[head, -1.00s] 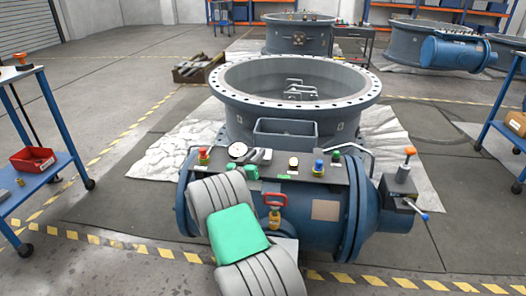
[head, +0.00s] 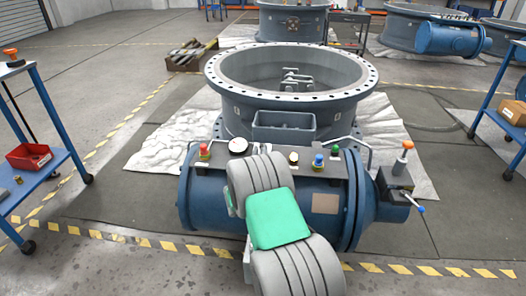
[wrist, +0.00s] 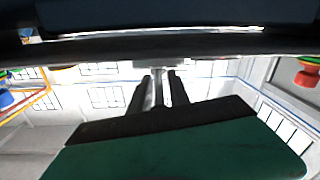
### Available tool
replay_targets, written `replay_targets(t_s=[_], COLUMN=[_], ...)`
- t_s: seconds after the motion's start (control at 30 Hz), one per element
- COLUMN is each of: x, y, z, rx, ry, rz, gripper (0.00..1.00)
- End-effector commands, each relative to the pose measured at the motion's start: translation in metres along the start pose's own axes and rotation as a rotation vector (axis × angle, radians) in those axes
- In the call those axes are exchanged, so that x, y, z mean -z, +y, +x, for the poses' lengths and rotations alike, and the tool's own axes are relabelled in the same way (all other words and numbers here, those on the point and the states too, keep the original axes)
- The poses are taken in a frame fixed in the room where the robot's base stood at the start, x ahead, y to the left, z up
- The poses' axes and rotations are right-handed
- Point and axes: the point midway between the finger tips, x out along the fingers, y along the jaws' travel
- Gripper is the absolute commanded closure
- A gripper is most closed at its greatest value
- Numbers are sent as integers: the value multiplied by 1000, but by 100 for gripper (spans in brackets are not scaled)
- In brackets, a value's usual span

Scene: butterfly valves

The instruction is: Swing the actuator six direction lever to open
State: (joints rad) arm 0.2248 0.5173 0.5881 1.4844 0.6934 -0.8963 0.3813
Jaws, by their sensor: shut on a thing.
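The blue actuator (head: 207,205) lies across the front of the big valve, with a dark control panel along its top. My arm covers the middle of that panel in the head view, so my gripper and the direction lever are hidden there. In the wrist view my gripper (wrist: 157,88) has two dark fingers shut on a narrow pale metal bar (wrist: 158,92), seemingly the lever. Its far end and angle cannot be told. A red button (wrist: 305,79) is to the right and a blue knob (wrist: 5,99) to the left in that view.
On the panel stand a red button (head: 204,150), a gauge (head: 238,145), a white knob (head: 293,157) and a blue knob (head: 318,160). The valve ring (head: 215,90) is behind. Blue carts (head: 40,100) flank the sides.

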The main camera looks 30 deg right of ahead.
Motion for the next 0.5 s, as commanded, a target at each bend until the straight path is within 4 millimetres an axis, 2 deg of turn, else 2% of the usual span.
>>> replay_targets(t_s=[0.03,0.07,0.17,0.4,0.5], x=[0,0,0,0,0], y=[-1,0,1,2,1], z=[0,0,0,0,-9], rx=[2,1,-1,-3,-2], ry=[0,0,0,-1,-2], rz=[0,0,0,0,-2], gripper=[100,76,68,68,68])
